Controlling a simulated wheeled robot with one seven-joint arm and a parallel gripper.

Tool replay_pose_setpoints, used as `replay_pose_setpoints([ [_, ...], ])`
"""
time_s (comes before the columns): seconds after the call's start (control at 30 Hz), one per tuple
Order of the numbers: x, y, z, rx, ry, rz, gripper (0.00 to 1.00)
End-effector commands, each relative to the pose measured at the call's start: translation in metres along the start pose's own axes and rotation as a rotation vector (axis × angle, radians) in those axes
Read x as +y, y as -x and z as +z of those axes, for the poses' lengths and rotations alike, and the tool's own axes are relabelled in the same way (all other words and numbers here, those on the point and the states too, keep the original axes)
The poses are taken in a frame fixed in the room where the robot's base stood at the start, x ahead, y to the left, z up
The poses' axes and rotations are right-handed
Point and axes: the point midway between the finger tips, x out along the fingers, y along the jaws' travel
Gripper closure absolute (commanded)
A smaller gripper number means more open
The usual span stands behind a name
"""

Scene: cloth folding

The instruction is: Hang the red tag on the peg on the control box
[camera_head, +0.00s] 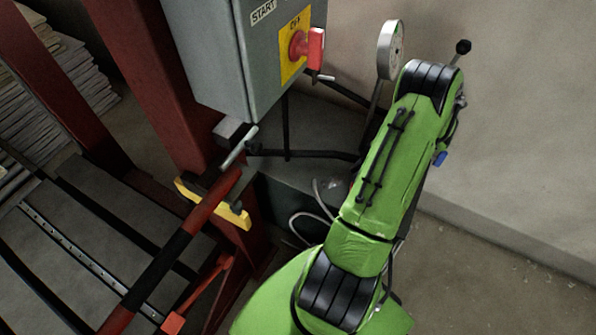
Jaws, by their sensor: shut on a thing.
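The grey control box (208,50) stands at top centre with a START label and a yellow plate (290,68). A red knob (297,44) sits on the plate, with a red block-like piece (316,50) at its right; I cannot tell whether this is the switch handle or the red tag. A short silver pin (325,78) shows at the box's lower right; I cannot tell whether it is the peg. My green arm rises from the bottom to a bend right of the box. My gripper and anything in it are hidden or out of frame.
A red post (160,80) stands left of the box. A red-and-black bar (165,250) with a silver end crosses below it, beside a yellow bracket (222,205). Black rods run under the box. Stacked sheets (60,75) lie far left. Floor at lower right is clear.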

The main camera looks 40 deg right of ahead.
Motion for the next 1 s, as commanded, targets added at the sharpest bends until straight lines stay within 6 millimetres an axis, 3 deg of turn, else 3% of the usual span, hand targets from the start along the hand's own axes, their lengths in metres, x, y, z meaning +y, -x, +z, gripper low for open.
replay_pose_setpoints([
  [0.17, 0.007, -0.009, -0.015, 0.002, 0.005, -0.001, 1.0],
  [0.5, 0.047, -0.058, -0.097, 0.0, 0.004, 0.0, 1.0],
  [0.6, 0.055, -0.067, -0.114, 0.0, 0.002, 0.001, 1.0],
  [0.9, 0.071, -0.087, -0.148, 0.0, 0.002, 0.0, 1.0],
  [1.0, 0.069, -0.108, -0.131, -0.001, -0.006, -0.002, 1.0],
])
